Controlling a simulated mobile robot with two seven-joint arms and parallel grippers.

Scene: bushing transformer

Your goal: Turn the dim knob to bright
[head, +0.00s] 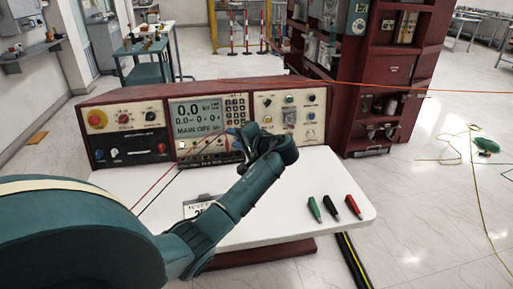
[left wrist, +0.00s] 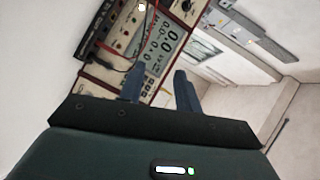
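A red and cream control console (head: 215,118) stands at the back of the white table. Its right panel (head: 290,110) carries several small knobs and buttons. Their labels are too small to read, so I cannot tell which is the dim knob. A dark knob (head: 151,116) sits on the left panel; a round dark knob also shows at the top of the left wrist view (left wrist: 187,5). My left gripper (head: 240,143) is in front of the console, below the display and keypad. In the left wrist view, its two fingers (left wrist: 160,86) are apart with nothing between them. My right gripper is not in view.
The console display (head: 197,116) reads "MAIN OFF". Red and black leads hang from its lower front. Green, black and red clips (head: 332,207) lie on the table's right side. A red shelf cabinet (head: 385,75) stands behind right.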

